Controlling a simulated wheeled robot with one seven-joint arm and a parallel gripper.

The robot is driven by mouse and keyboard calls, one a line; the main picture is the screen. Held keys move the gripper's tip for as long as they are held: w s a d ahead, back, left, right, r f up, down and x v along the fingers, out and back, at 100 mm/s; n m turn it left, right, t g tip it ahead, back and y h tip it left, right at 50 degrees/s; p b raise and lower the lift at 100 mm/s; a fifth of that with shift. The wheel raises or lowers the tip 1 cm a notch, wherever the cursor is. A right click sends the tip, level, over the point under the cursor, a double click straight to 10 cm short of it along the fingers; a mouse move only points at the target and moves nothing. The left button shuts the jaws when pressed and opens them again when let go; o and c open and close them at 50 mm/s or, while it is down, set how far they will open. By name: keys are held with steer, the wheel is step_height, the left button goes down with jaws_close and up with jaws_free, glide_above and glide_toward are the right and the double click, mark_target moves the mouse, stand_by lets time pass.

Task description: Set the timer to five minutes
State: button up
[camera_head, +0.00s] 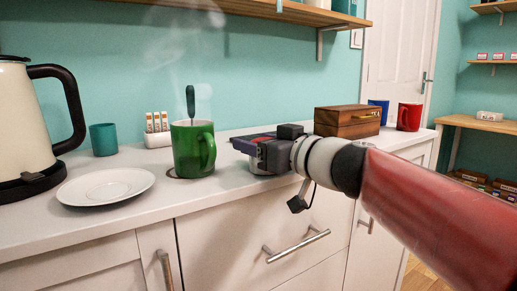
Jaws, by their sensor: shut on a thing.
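My gripper (245,146) is low over the white counter, just right of the green mug (185,150). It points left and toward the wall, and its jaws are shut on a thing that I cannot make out. I cannot pick out a timer in this view. It may be hidden by the gripper and wrist. No dial or time reading shows.
The steaming green mug holds a dark-handled utensil (190,103). A white plate (105,187), a kettle (25,125), a teal cup (103,139) and a white holder (158,139) stand left. A wooden box (347,122), blue mug (378,108) and red mug (409,117) stand right.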

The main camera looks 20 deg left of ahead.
steer(key=o, duration=1)
steer(key=b+v, duration=0.1)
steer(key=v, duration=0.7)
steer(key=shift+a, duration=0.1)
